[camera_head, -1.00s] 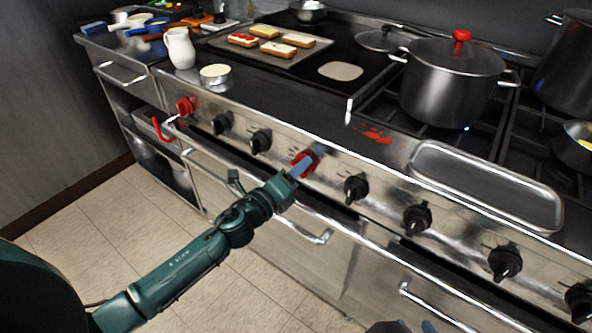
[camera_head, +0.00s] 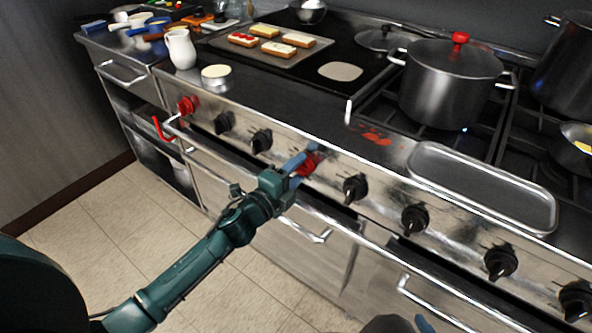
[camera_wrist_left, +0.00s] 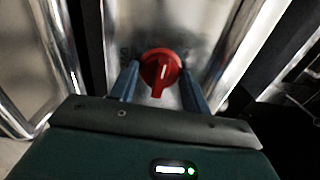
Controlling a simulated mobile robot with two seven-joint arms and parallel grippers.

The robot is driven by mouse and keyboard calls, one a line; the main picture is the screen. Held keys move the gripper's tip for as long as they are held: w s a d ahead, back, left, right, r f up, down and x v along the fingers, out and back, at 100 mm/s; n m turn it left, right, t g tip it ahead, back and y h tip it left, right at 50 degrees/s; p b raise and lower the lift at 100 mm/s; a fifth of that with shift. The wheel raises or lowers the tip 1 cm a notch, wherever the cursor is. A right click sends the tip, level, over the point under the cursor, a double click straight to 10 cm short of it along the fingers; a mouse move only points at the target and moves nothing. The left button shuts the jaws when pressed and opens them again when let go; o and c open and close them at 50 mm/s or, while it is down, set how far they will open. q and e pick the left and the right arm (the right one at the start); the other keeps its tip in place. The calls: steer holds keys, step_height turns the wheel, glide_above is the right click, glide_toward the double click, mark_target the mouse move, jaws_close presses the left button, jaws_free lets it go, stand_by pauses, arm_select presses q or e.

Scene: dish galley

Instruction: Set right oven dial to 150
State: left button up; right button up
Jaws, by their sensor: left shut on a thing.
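The right oven dial (camera_head: 309,165) is a red knob on the steel front panel. My left gripper (camera_head: 302,162) is shut on it. In the left wrist view the red dial (camera_wrist_left: 160,68) shows between my two blue fingers, its raised bar running up and down the picture. The numbers around it are too blurred to read, so its setting cannot be told. Of my right gripper (camera_head: 425,324) only a blue tip shows at the bottom edge of the head view; its opening cannot be seen.
Another red dial (camera_head: 187,105) sits at the panel's left end. Black knobs (camera_head: 355,188) line the panel on both sides of the held dial. An oven handle bar (camera_head: 345,222) runs below. A steel pot (camera_head: 450,90) and an empty tray (camera_head: 482,185) stand on top.

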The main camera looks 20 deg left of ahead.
stand_by(0.3)
arm_select(q)
steer(key=o, duration=1)
steer(key=v, duration=1.3)
steer(key=shift+s+b, duration=0.1)
steer(key=shift+b, duration=0.25)
